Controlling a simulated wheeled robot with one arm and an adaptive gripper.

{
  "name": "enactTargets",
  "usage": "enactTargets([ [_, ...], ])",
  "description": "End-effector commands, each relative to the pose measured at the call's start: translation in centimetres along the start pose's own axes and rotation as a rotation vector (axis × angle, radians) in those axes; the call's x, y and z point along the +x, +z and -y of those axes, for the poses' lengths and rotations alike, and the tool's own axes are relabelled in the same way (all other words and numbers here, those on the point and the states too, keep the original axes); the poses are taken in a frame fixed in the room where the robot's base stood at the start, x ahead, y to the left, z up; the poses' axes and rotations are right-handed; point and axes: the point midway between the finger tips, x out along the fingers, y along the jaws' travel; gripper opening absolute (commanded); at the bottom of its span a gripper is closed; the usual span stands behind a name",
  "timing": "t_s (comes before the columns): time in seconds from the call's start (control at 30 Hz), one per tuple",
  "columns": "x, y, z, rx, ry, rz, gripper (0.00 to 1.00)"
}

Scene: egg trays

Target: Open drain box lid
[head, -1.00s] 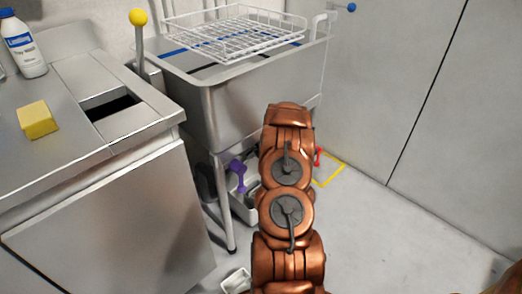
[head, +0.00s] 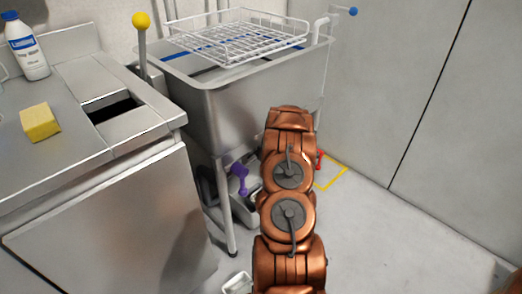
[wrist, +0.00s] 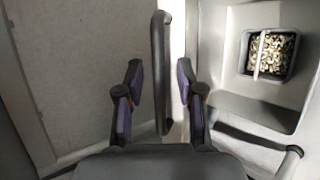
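The grey drain box (head: 244,212) stands on the floor under the sink, partly hidden by my copper arm. In the wrist view, its inside (wrist: 255,110) shows at right, with a small basket (wrist: 282,30) of pale bits. A dark bar handle (wrist: 161,60) runs upright in the picture beside the opening. The pale panel at left may be the lid or the floor; I cannot tell. My gripper (wrist: 160,75) is open, its purple fingers on either side of the bar with visible gaps. One purple finger (head: 238,178) shows in the head view, at the box.
The steel sink (head: 225,105) with a white wire rack (head: 235,38) stands above the box, and its leg (head: 227,215) is close at left. A counter with a sponge (head: 40,121) and bottle (head: 27,47) is at left. A white container (head: 237,283) lies on the floor.

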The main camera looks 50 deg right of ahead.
Motion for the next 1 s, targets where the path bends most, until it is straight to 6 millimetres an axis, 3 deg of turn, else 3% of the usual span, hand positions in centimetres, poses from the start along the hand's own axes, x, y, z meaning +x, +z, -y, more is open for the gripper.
enactTargets([
  [0.27, -1.9, 0.0, 0.1, 0.001, -0.003, -0.001, 0.37],
  [1.0, -11.0, 0.1, -0.1, -0.001, 0.002, 0.001, 0.37],
])
